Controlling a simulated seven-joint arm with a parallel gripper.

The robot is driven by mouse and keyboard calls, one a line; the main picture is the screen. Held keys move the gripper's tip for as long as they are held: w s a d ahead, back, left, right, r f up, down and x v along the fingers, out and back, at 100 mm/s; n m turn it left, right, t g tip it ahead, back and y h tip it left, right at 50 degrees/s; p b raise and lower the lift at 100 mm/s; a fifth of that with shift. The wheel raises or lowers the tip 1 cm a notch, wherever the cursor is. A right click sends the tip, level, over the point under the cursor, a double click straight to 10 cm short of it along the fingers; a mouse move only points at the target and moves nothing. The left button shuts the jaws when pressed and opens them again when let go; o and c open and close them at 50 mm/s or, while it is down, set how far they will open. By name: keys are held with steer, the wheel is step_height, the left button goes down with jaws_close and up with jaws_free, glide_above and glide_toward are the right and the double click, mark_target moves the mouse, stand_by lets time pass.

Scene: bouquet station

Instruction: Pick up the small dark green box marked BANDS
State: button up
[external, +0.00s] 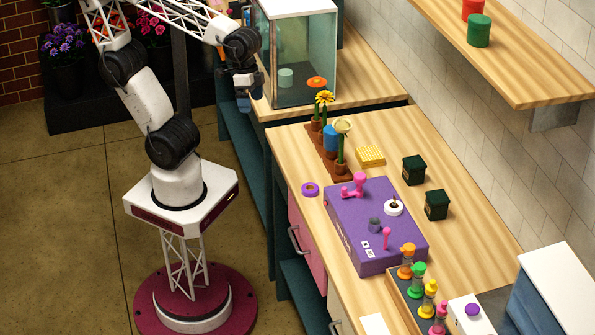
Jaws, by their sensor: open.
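Two small dark green boxes stand on the wooden counter (385,135), right of the purple box. One dark green box (414,170) is farther back, and the other dark green box (437,205) is nearer the front. Their markings are too small to read, so I cannot tell which says BANDS. My gripper (243,103) is raised at the top of the view, beside the glass case and well away from both boxes. It is small and dark here; its jaws are open and nothing shows in them.
A purple box (370,245) with pink knobs fills the middle of the counter. A flower rack (342,172), a yellow block (370,156) and a glass case (300,60) stand behind it. Colourful bottles (418,280) stand in front. A wall shelf (510,60) overhangs the right.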

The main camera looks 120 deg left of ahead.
steer(key=w+a+r+n+h, duration=0.25)
steer(key=w+n, duration=0.45)
steer(key=w, duration=0.6)
steer(key=n+t+h, duration=0.6)
steer(key=n+t, duration=0.1)
steer(key=n, duration=1.1)
glide_above(414, 159)
steer(key=s+a, duration=0.4)
step_height(414, 159, down, 4)
step_height(414, 159, down, 18)
steer(key=shift+f, duration=0.2)
steer(key=shift+d+y, duration=0.15)
steer(key=shift+y, duration=0.1)
steer(key=shift+x, duration=1.2)
